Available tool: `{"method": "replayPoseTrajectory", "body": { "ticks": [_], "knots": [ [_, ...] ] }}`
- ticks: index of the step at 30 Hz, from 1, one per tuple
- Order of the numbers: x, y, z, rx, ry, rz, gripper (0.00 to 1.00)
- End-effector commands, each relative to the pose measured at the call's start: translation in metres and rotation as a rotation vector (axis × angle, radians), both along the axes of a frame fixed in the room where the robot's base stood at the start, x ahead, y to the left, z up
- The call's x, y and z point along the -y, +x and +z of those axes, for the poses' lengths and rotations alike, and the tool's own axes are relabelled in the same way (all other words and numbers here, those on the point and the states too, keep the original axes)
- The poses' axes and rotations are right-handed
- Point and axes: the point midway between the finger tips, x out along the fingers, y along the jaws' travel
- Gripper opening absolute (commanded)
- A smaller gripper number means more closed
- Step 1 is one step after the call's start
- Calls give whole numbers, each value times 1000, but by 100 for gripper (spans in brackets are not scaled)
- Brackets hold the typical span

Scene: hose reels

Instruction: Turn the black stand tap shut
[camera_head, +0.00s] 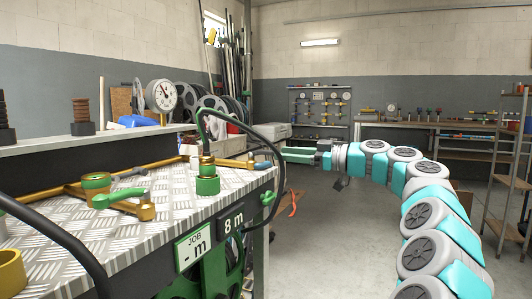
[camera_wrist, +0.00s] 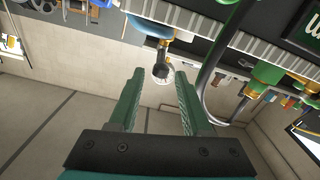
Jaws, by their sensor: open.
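I cannot tell the exact gap or the tap's setting.
A black hose (camera_head: 202,125) arches from a green-and-brass coupling (camera_head: 207,184) close to the handle. A green-lever brass tap (camera_head: 120,198) lies further left. Signs (camera_head: 194,245) hang on the bench front.

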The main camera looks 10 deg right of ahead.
Motion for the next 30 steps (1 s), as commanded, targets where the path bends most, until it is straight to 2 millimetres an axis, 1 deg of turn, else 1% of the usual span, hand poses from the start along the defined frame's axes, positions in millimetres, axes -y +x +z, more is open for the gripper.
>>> {"method": "replayPoseTrajectory", "body": {
  "ticks": [6, 9, 13, 20, 30],
  "knots": [
    [-30, 20, -1, -4, -2, 7, 48],
    [-40, 28, -2, -5, -2, 3, 48],
    [-46, 33, -2, -4, 0, 2, 48],
    [-46, 33, -1, -3, -1, 2, 47],
    [-46, 33, -1, -3, -1, 3, 9]
  ]
}}
